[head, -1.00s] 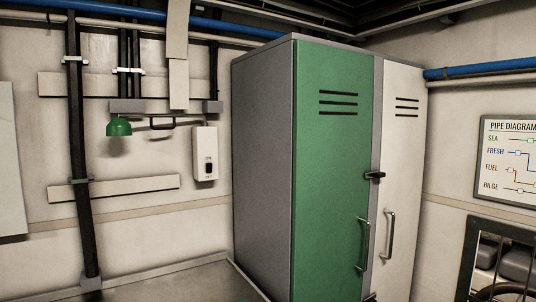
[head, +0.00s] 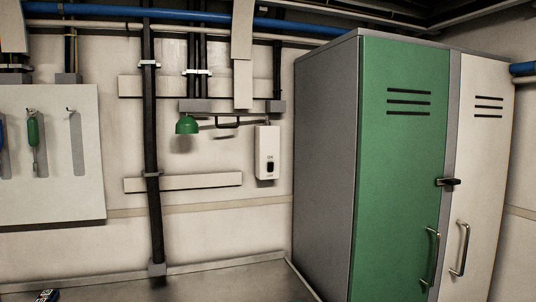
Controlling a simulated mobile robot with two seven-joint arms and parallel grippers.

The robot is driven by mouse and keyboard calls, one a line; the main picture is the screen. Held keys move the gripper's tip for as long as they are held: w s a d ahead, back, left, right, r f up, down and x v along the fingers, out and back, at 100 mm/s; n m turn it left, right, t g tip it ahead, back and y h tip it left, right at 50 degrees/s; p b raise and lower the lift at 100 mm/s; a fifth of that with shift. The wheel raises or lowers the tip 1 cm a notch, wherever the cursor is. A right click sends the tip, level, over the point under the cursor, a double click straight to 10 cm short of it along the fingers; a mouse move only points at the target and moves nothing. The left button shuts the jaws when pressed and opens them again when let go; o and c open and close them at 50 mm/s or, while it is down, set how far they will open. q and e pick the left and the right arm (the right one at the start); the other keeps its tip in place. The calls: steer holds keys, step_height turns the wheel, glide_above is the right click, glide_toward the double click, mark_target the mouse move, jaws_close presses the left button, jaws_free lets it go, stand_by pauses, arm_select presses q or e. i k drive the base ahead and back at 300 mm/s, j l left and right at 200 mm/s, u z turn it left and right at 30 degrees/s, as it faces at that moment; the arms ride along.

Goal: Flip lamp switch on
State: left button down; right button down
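A green lamp (head: 187,125) hangs on the far wall from a grey bracket, left of the switch box. A white switch box (head: 263,152) is fixed to the wall just left of the locker. Its small dark switch (head: 270,168) shows on the lower front; its position is too small to tell. No glow shows from the lamp. Neither of my grippers is in the head view.
A tall locker (head: 323,165) with a green door and a pale door, each with a handle, stands right of the switch box. A pale tool board (head: 85,205) with a green-handled tool (head: 33,130) hangs at left. A dark vertical pipe (head: 151,200) runs down the wall. A grey surface lies below.

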mark_target(270, 164)
steer(key=l+u, duration=0.25)
steer(key=i+l+u, duration=0.1)
steer(key=u, duration=0.2)
steer(key=l+u, duration=0.5)
steer(key=l, duration=0.4)
steer(key=l+u, duration=0.5)
steer(key=l, duration=0.4)
steer(key=l+u, duration=0.25)
steer(key=l, duration=0.2)
steer(key=k+l+u, duration=0.1)
steer(key=l+u, duration=0.15)
steer(key=l, duration=0.15)
steer(key=l+u, duration=0.3)
steer(key=k+l+u, duration=0.1)
steer(key=l+u, duration=0.2)
steer(key=i+j+z, duration=0.1)
steer(key=j, duration=0.95)
steer(key=i+z, duration=0.05)
